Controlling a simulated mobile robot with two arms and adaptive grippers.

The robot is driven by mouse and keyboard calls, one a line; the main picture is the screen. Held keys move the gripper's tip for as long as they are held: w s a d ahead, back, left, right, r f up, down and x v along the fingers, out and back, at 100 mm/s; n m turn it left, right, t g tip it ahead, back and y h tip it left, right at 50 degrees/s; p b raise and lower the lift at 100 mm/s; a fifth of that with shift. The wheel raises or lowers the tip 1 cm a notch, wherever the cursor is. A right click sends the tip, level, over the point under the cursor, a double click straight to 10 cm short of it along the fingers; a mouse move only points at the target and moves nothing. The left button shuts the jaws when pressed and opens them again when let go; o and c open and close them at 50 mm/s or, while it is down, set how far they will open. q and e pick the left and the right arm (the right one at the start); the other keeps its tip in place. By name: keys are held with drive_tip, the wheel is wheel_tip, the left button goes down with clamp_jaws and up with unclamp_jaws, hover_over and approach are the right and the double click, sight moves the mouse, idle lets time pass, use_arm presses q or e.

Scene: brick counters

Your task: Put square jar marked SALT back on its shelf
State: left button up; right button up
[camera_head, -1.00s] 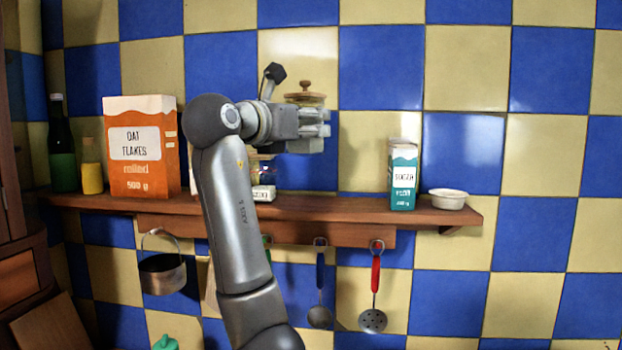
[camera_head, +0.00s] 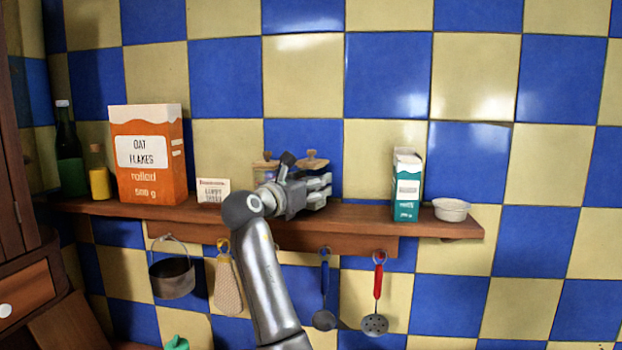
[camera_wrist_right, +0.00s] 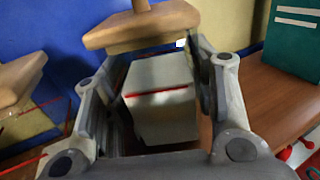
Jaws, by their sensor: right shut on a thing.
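My right gripper (camera_head: 322,190) is shut on a square jar with a wooden knobbed lid (camera_head: 311,160), at the level of the wooden wall shelf (camera_head: 345,215). In the right wrist view the jar's pale body (camera_wrist_right: 160,105), with a red line on it, stands upright between the two fingers. Its lid (camera_wrist_right: 140,28) is above them. The word on this jar cannot be read. I cannot tell whether its base touches the shelf. A second wooden-lidded jar (camera_head: 265,168) stands just to its left, partly behind my gripper. My left gripper is not in view.
On the shelf stand an oat flakes box (camera_head: 148,165), a dark bottle (camera_head: 68,155), a yellow bottle (camera_head: 98,175), a small card (camera_head: 213,190), a teal carton (camera_head: 407,185) and a white bowl (camera_head: 451,209). Utensils hang below. Shelf between held jar and carton is clear.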

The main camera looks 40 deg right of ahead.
drive_tip(key=shift+s+a, duration=0.1)
drive_tip(key=shift+f, duration=0.15)
drive_tip(key=o, duration=1)
drive_tip(key=shift+f, duration=0.1)
drive_tip(key=shift+a+r, duration=0.1)
drive_tip(key=shift+r, duration=0.1)
drive_tip(key=b+v, duration=0.5)
drive_tip(key=v, duration=0.7)
drive_tip(key=shift+b, duration=0.3)
